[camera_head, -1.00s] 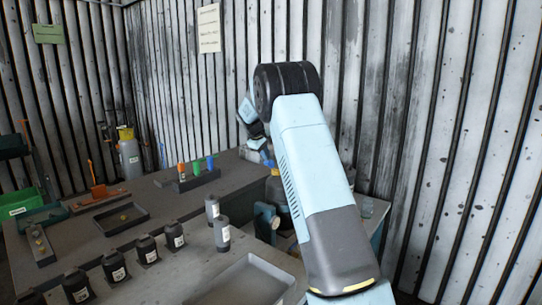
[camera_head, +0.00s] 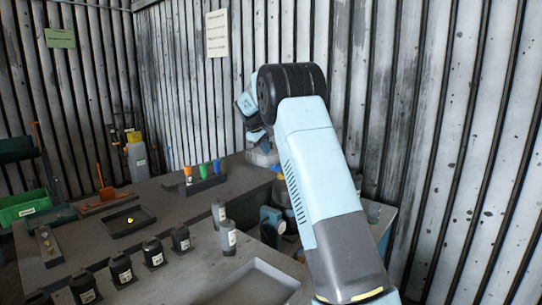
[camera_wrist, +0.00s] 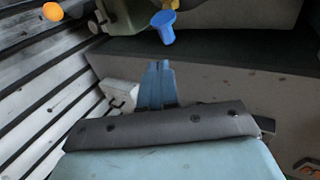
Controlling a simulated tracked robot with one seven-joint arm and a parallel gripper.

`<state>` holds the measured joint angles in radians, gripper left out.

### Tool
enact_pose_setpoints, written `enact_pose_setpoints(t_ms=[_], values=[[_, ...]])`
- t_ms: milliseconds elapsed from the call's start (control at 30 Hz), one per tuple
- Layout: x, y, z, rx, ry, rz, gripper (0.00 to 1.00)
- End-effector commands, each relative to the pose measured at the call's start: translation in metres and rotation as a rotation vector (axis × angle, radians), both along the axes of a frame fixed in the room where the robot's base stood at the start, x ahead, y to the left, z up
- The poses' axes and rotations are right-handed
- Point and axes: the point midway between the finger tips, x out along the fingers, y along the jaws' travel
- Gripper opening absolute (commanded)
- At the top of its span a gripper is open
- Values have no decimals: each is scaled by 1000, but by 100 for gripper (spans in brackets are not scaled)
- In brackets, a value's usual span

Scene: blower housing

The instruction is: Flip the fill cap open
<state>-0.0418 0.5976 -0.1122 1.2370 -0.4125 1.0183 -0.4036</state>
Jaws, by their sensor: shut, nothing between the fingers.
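In the wrist view my gripper (camera_wrist: 158,70) shows as two blue fingers shut together with nothing between them. A blue knob-like piece (camera_wrist: 164,24) stands just beyond the fingertips, apart from them in the picture. An orange round piece (camera_wrist: 53,11) is at the upper left. I cannot tell whether either is the fill cap, and I cannot make out the cap in the head view. There my own arm hides part of the blue and dark equipment (camera_head: 272,222) on the bench.
A rack (camera_head: 205,183) with orange, green and blue pieces stands on the bench (camera_head: 170,205). Several dark bottles (camera_head: 152,252) line the front, beside a shallow tray (camera_head: 255,285). Corrugated walls (camera_head: 400,60) close in behind. A white box (camera_wrist: 120,95) is left of my fingers.

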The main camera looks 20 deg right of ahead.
Motion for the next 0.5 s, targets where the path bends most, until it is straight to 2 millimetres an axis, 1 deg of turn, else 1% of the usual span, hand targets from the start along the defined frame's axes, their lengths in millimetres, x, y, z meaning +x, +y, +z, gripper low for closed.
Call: enact_pose_setpoints(t_ms=[33,200,400,500], values=[[1,8,10,0,-4,3,0],[0,28,37,1,-4,3,0],[0,45,63,0,-3,1,0],[0,50,70,1,-2,1,0]])
